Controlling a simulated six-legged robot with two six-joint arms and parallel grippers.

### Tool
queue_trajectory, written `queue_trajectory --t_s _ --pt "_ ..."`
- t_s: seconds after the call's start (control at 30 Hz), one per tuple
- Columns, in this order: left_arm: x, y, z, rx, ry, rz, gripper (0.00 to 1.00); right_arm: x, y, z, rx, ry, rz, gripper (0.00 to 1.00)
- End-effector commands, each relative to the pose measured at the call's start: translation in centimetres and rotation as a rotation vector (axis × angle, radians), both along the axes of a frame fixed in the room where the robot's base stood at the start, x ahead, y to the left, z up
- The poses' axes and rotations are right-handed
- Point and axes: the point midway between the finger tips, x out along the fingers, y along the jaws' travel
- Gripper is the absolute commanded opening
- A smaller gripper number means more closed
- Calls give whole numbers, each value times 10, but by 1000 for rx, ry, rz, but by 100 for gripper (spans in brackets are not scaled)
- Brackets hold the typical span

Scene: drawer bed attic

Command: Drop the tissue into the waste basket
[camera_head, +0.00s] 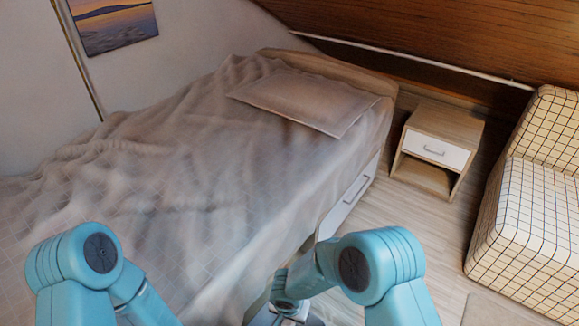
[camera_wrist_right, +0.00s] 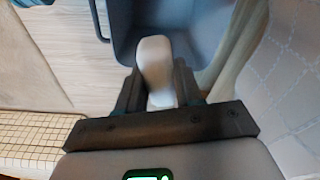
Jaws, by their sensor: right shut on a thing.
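In the right wrist view, my right gripper (camera_wrist_right: 156,82) is shut on a pale, whitish tissue (camera_wrist_right: 154,58), which sticks out beyond the fingertips. Behind the tissue is the dark blue-grey waste basket (camera_wrist_right: 207,24), with its open inside facing the camera. The tissue overlaps the basket's opening in this view; I cannot tell how high above or how deep inside it is. The head view does not show the basket or the tissue clearly. My left arm shows at the lower left of the head view, but its gripper is out of the picture.
A bed (camera_head: 180,165) with a rumpled cover and a pillow (camera_head: 305,98) fills the left and middle. A nightstand (camera_head: 437,145) stands beyond its right side. A checked armchair (camera_head: 530,205) is at the right. Wooden floor (camera_head: 410,220) between them is clear.

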Motion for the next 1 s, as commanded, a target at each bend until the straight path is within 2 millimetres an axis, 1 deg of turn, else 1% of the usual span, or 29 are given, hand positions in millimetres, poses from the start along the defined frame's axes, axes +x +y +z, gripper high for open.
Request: queue_trajectory --t_s 0.03,0.17,0.3,0.5,0.67,0.9,0.93,0.97,1.0 --pt "0 0 -5 0 0 0 100 0 1 -5 0 -1 3 7" --pt "0 0 -8 0 0 0 100 -1 1 -16 -1 1 4 7" --pt "0 0 -14 0 0 0 100 0 1 -34 -2 2 5 7" --pt "0 0 -19 0 0 0 100 2 2 -54 -1 1 5 7" --pt "0 0 -20 0 0 0 100 3 3 -61 -1 -1 7 7" --pt "0 0 -20 0 0 0 100 4 4 -61 -1 -1 7 7" --pt "0 0 -20 0 0 0 100 4 4 -61 -1 -1 7 38" --pt "0 0 -20 0 0 0 100 4 4 -61 -1 -1 7 48" --pt "0 0 -20 0 0 0 100 4 4 -61 -1 -1 7 61"
